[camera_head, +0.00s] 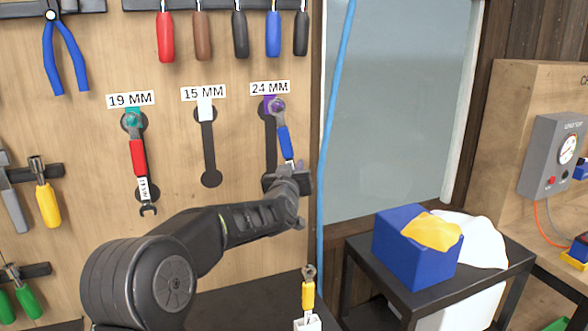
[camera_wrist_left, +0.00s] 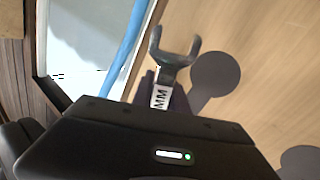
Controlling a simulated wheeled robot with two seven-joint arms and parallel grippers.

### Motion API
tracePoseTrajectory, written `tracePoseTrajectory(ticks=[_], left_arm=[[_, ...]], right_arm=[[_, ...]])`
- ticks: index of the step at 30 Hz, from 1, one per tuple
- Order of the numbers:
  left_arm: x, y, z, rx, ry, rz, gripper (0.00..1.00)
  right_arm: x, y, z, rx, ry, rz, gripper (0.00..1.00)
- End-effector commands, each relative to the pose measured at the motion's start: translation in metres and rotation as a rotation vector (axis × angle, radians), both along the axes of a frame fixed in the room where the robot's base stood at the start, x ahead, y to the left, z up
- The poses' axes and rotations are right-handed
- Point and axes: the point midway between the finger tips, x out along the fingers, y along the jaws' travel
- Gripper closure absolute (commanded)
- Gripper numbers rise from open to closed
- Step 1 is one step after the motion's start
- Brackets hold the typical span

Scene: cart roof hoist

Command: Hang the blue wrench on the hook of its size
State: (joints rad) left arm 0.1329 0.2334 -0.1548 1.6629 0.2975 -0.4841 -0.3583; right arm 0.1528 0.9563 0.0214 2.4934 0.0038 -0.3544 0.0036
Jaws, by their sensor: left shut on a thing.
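The blue wrench (camera_head: 284,140) is in front of the pegboard under the 24 MM label (camera_head: 270,88), slightly tilted. Its ring end overlaps the purple hook area (camera_head: 266,105); I cannot tell whether the ring is around the hook. My left gripper (camera_head: 287,181) is shut on the wrench's lower part. In the left wrist view the wrench's open jaw (camera_wrist_left: 174,55) sticks out past the gripper, with a white tag reading MM; its number is hidden. The 15 MM label (camera_head: 204,92) has a bare dark wrench outline below it. My right gripper is not in view.
A red wrench (camera_head: 138,158) hangs under the 19 MM label (camera_head: 130,99). A yellow wrench (camera_head: 308,294) stands upright in a white holder below. A blue hose (camera_head: 327,150) runs down just right of the gripper. A blue bin (camera_head: 407,254) stands on a dark table at right.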

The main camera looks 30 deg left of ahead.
Motion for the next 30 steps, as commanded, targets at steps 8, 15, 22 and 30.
tracePoseTrajectory(ticks=[8,15,22,30], left_arm=[[-0.0001,0.0003,0.0009,0.001,-0.002,0.0,0.68],[-0.0008,0.002,0.0002,0.0,-0.001,0.004,0.56],[-0.0014,0.0038,-0.0003,0.0,0.0,0.007,0.56],[-0.0095,-0.0003,-0.0016,-0.002,0.0,0.007,0.56]], right_arm=[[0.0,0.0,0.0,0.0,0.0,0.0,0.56],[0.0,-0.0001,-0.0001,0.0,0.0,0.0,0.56],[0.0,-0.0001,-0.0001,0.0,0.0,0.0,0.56],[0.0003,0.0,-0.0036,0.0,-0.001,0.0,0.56]])
